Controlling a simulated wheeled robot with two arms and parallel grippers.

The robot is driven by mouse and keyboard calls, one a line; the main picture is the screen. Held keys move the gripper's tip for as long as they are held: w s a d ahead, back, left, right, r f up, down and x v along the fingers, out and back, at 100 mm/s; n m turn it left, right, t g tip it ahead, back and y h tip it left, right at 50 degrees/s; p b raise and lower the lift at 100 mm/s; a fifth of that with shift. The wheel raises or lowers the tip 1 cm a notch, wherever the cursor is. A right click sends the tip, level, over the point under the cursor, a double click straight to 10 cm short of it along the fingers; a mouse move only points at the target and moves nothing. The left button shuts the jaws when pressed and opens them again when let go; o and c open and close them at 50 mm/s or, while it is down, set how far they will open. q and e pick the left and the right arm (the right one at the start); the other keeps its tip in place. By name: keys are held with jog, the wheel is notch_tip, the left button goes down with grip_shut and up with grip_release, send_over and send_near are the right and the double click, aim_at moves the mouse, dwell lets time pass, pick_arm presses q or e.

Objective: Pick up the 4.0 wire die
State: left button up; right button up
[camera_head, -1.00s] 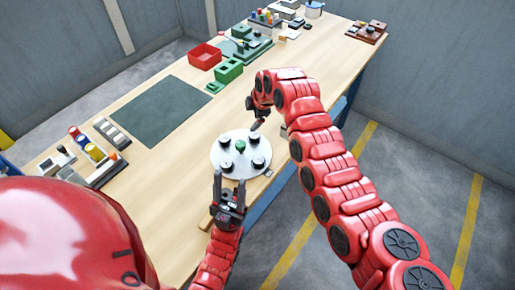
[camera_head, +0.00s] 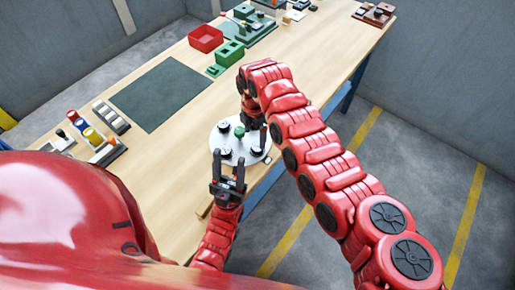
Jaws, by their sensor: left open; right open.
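A round white plate (camera_head: 216,138) lies near the table's right edge. It carries several black dies and a green knob (camera_head: 240,132) at its centre. Black dies show at the upper left (camera_head: 223,126), lower left (camera_head: 226,153) and lower right (camera_head: 257,152). Their sizes cannot be read, so I cannot tell which is the 4.0 wire die. My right gripper (camera_head: 262,136) is open, pointing down over the plate's right side and hiding part of it. My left gripper (camera_head: 229,168) is open and empty at the plate's near edge, fingers pointing towards the plate.
A dark green mat (camera_head: 160,95) lies left of the plate. A red bin (camera_head: 205,38) and green blocks (camera_head: 228,52) stand beyond it. A rack of coloured spools (camera_head: 93,136) stands at the left. The wooden table (camera_head: 300,65) is bare behind my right arm.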

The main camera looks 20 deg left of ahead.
aim_at(258, 146)
jog(key=f, duration=0.3)
jog(key=d+f, duration=0.1)
jog(key=f, duration=0.1)
jog(key=shift+f+b, duration=0.35)
jog(key=shift+b, duration=0.05)
jog(key=shift+a, duration=0.1)
jog(key=shift+r, duration=0.1)
grip_shut()
